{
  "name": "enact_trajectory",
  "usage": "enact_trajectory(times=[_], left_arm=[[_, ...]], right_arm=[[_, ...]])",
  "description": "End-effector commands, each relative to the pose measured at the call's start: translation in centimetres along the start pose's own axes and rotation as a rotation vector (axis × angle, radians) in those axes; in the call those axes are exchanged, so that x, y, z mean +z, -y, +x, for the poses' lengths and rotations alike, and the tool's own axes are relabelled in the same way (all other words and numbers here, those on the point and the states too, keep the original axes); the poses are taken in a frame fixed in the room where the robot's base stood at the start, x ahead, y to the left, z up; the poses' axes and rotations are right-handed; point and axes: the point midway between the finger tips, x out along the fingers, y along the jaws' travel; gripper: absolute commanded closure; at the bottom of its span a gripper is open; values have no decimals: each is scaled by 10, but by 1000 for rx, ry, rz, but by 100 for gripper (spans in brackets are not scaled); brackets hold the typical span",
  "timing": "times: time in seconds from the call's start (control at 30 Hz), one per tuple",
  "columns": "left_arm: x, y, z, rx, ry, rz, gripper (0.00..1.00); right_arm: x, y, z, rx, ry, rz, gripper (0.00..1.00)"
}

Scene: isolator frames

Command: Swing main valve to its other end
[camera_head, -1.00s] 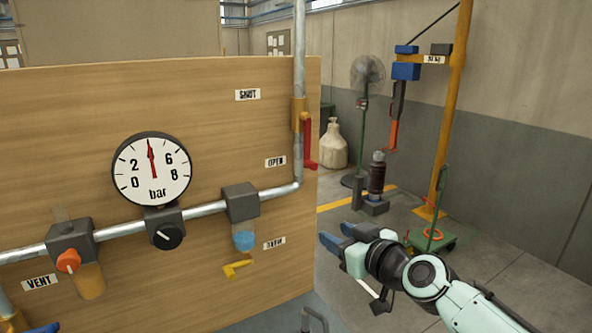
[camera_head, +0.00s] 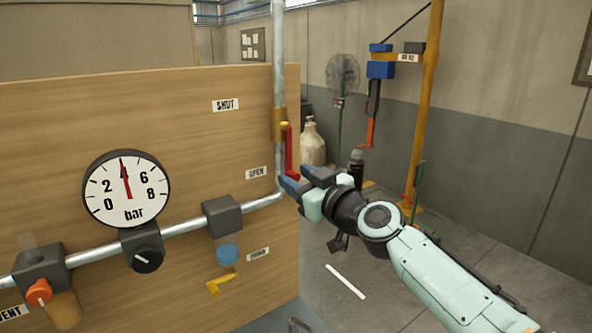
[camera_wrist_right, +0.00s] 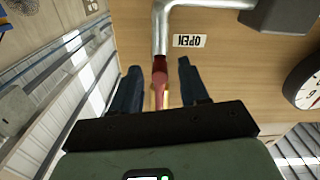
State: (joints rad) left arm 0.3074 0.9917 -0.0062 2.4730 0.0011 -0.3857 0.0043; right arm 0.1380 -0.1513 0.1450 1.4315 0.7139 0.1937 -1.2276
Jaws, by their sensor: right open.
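The main valve has a red lever (camera_head: 289,152) on a brass-coloured body (camera_head: 278,124) on the vertical grey pipe. The lever hangs down, its lower end near the OPEN label (camera_head: 257,173); the SHUT label (camera_head: 226,105) is higher on the board. My right gripper (camera_head: 299,180) is open at the lever's lower end. In the right wrist view the red lever (camera_wrist_right: 160,82) appears between the two dark open fingers (camera_wrist_right: 160,88); contact cannot be told. My left gripper is not in view.
A pressure gauge (camera_head: 126,188) reads about 4 bar. The wooden board (camera_head: 130,97) also carries an orange vent knob (camera_head: 39,292), a black knob (camera_head: 148,259) and a yellow tap (camera_head: 221,283). Open floor lies right of the board, with a yellow post (camera_head: 426,110) behind.

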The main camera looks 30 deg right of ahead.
Motion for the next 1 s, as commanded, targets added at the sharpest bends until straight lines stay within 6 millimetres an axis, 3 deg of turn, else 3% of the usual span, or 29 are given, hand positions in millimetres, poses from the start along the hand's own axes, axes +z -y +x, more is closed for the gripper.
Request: enact_trajectory(times=[0.13, 0.43, 0.47, 0.57, 0.6, 1.0], left_arm=[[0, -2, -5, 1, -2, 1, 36], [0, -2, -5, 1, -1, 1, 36], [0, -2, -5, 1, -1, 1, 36], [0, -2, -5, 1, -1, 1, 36], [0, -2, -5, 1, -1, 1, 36], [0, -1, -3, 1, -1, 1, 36]], right_arm=[[0, 0, 11, 1, 0, 0, 56], [0, 0, 13, 1, 0, 0, 56], [0, 0, 13, 1, 0, 0, 62], [0, 0, 13, 1, 0, 0, 95], [0, 0, 13, 1, 0, 0, 100], [2, -5, 12, 0, 1, 12, 100]])
